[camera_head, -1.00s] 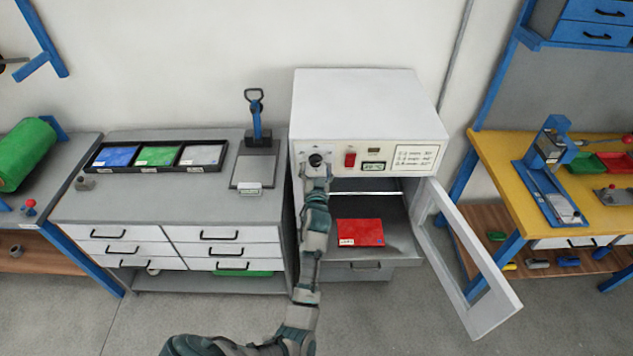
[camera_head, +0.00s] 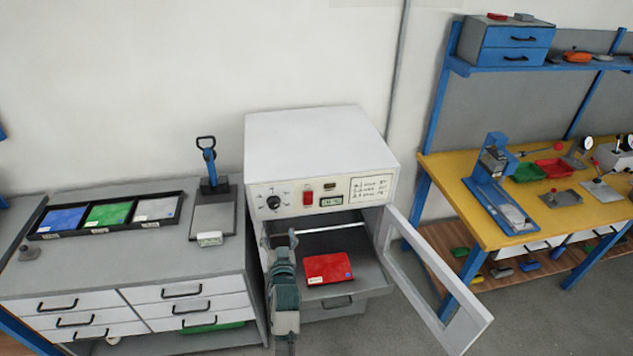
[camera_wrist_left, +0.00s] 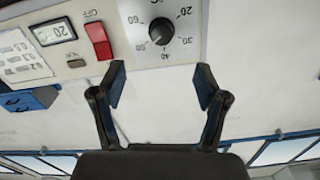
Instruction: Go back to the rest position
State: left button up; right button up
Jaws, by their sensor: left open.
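My left gripper (camera_head: 291,238) is just below the dial (camera_head: 273,201) of the white oven (camera_head: 318,140) in the head view, with its arm below it. In the left wrist view its two dark fingers (camera_wrist_left: 160,85) are apart with nothing between them. My right gripper is in neither view.
The oven door (camera_head: 432,280) stands open to the right. A red sheet (camera_head: 328,267) lies inside. To the left is a grey drawer bench (camera_head: 130,265) with a tray of blue, green and grey sheets (camera_head: 108,214). A yellow workbench (camera_head: 450,190) stands right.

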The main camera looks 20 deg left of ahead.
pick_arm(q)
jog(key=s+d+f+m+g+h, duration=0.1)
jog(key=s+d+f+g+h, duration=0.2)
jog(key=s+f, duration=0.5)
jog(key=s+d+f+m+g+h, duration=0.2)
jog(key=s+f+g, duration=0.1)
jog(key=s+f, duration=0.45)
jog(key=s+d+f+m+g+h, duration=0.2)
jog(key=s+d+f+g, duration=0.15)
jog(key=s, duration=0.65)
jog(key=s+d+f+m+g+h, duration=0.1)
jog(key=s+d+f+g+h, duration=0.3)
jog(key=s, duration=0.6)
notch_tip(320, 180, down, 24)
jog(key=s+d+y, duration=0.1)
jog(key=y, duration=0.1)
jog(key=s+a+f, duration=0.2)
jog(key=s+f, duration=1.3)
jog(key=f, duration=0.1)
jog(key=shift+s+a+f+g, duration=0.25)
jog(key=shift+f+g, duration=0.15)
jog(key=shift+g, duration=0.05)
